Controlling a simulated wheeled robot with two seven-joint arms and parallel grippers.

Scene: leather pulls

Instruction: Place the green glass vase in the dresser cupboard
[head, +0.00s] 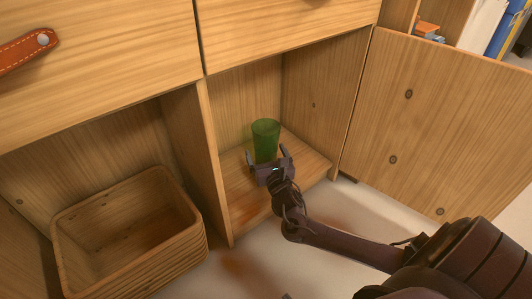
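The green glass vase (265,142) stands upright inside the open right-hand compartment of the dresser cupboard (240,196), and it appears to rest on the compartment floor. My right gripper (268,160) reaches in from the front at the vase's lower part. Its fingers stand apart, one on each side of the vase, with what looks like a small gap at each side. The gripper's body hides the vase's base. My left gripper is not in view.
The cupboard door (437,130) stands open on the right. A divider (205,160) separates the compartment from the left one, where a wooden basket (130,225) sits. Drawers (290,30) overhang above, one with a leather pull (22,54). Books (503,30) stand behind the door.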

